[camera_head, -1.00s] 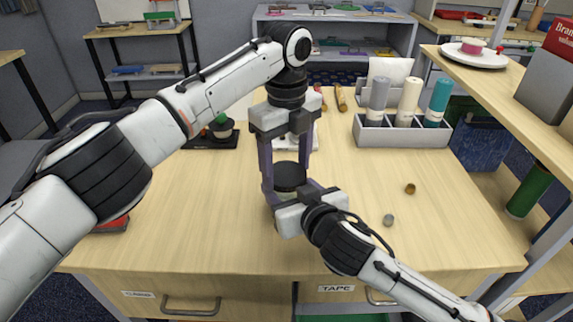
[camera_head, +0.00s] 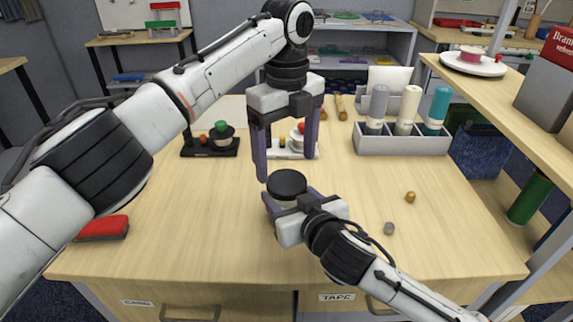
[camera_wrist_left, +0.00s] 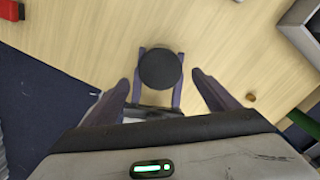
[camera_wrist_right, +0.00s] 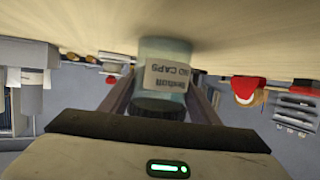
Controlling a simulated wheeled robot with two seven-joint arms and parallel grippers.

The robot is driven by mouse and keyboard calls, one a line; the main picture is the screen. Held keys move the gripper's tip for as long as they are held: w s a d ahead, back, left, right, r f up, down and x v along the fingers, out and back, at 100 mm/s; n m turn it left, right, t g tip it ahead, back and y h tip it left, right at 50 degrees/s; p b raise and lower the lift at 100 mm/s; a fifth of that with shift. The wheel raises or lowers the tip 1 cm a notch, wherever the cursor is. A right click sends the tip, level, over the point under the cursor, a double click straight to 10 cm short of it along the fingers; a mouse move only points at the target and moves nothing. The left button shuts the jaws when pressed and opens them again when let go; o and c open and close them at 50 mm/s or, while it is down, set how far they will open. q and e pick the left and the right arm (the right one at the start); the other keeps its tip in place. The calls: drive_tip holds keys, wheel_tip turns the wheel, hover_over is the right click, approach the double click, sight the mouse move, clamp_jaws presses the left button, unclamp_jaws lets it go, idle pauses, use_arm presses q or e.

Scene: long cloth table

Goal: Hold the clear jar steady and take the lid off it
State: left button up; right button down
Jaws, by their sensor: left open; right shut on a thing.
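The clear jar (camera_wrist_right: 163,80), with a white printed label, stands between the fingers of my right gripper (camera_head: 290,198), which is shut on it. In the right wrist view it appears upside down. The round black lid (camera_head: 287,183) sits on top of the jar; it also shows from above in the left wrist view (camera_wrist_left: 160,69). My left gripper (camera_head: 286,167) is open and empty, pointing down above the lid. Its fingers are spread wider than the lid and do not touch it. In the head view the right gripper hides most of the jar.
A grey holder (camera_head: 403,143) with several coloured cylinders stands at the back right. Two small round pieces lie right of the jar, one brass (camera_head: 410,197) and one grey (camera_head: 389,228). A red block (camera_head: 102,228) lies at left, below my left arm. The table's middle is mostly clear.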

sight(286, 181)
use_arm(q)
wheel_tip(286, 181, up, 3)
drive_tip(key=m, duration=0.3)
drive_tip(key=shift+f, duration=3.85)
drive_tip(key=c, duration=1.1)
drive_tip(key=n, duration=0.3)
drive_tip(key=o, duration=1.2)
